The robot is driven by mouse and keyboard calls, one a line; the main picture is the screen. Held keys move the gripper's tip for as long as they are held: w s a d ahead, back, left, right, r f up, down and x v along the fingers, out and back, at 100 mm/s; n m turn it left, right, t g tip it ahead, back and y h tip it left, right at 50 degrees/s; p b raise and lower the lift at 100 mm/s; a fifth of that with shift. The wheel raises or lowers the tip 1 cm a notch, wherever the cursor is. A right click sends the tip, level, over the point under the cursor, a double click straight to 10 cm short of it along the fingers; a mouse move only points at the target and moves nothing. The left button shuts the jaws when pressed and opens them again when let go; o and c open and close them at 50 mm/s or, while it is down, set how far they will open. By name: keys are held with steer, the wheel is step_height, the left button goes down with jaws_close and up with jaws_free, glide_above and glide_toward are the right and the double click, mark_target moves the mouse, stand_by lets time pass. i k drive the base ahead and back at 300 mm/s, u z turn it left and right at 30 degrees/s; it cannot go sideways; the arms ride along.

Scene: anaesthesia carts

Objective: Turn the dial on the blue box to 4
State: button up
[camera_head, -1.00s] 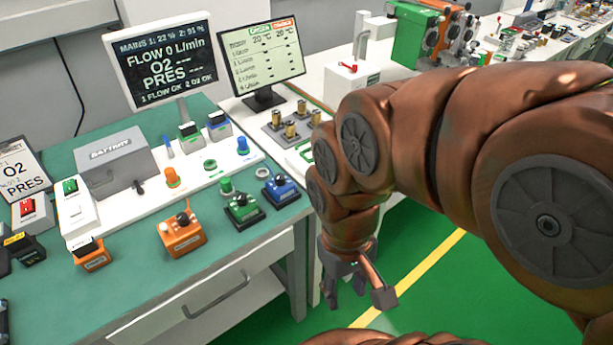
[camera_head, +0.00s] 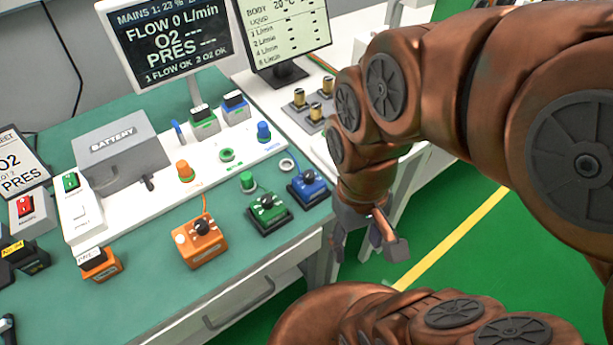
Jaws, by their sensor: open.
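The blue box (camera_head: 309,190) sits near the right end of the green-topped bench, with a dark dial (camera_head: 308,176) on its top. The dial's setting is too small to read. My gripper (camera_head: 371,246) hangs to the right of and nearer than the blue box, past the bench's edge, with its fingers apart and pointing down. It is empty and apart from the box. My arm covers the area just right of the box.
A green box (camera_head: 269,215) stands close to the left of the blue box, and an orange box (camera_head: 200,243) farther left. A monitor (camera_head: 168,40) stands behind. Green floor with a yellow line (camera_head: 455,238) lies right of the bench.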

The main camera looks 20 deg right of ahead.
mark_target(309, 175)
steer(key=z, duration=1.7)
steer(key=k, duration=0.95)
steer(key=u, duration=1.75)
